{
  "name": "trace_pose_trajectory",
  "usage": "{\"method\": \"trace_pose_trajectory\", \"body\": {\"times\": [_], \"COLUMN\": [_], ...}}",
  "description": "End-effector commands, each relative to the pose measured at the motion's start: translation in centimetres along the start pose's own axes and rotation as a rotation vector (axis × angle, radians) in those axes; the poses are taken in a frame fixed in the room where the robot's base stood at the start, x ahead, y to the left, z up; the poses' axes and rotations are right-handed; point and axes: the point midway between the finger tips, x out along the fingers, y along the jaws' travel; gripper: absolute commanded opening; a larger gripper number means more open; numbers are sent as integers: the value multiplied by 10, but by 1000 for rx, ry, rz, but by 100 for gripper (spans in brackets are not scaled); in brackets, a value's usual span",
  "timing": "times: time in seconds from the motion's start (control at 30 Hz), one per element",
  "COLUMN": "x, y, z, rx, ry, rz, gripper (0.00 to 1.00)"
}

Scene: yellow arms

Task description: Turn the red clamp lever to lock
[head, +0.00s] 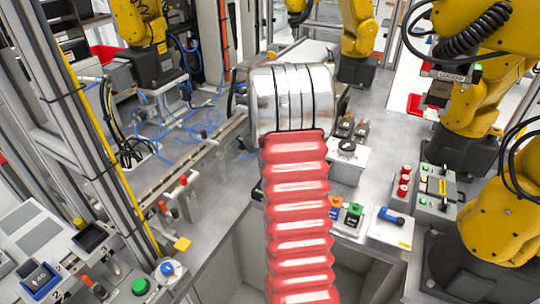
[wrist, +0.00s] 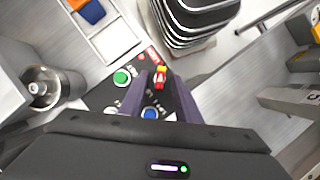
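In the wrist view, my gripper (wrist: 158,84) shows as two dark purple fingers standing apart. A small red part with a yellow top (wrist: 161,76) appears in the gap near the fingertips. It looks like the red clamp lever, but it is too small to tell its turn or whether a finger touches it. Around it lies a black panel (wrist: 103,99) with a green button (wrist: 122,77) to the left and a blue button (wrist: 151,112) visible between the fingers. In the head view my gripper is not visible, and I cannot pick out the lever for certain.
In the wrist view, a dark, rounded, ribbed object (wrist: 187,20) stands beyond the fingers. A metal cylinder (wrist: 42,88) is at left and a pale tray (wrist: 113,38) at upper left. In the head view, yellow robot arms (head: 505,210) crowd the right side, with metal posts (head: 75,110) at left.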

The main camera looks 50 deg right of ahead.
Motion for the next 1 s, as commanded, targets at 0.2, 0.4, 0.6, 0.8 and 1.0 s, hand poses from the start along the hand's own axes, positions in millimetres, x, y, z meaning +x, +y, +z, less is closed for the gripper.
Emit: {"method": "trace_pose_trajectory", "body": {"times": [0.2,0.4,0.6,0.8,1.0], "x": [-31,-65,-96,-119,-128], "y": [0,0,0,1,0], "z": [-1,-1,-1,-1,0], "rx": [0,0,0,0,0], "ry": [4,4,4,2,1], "rz": [1,1,1,1,1], "gripper": [30,30,30,30,30]}}
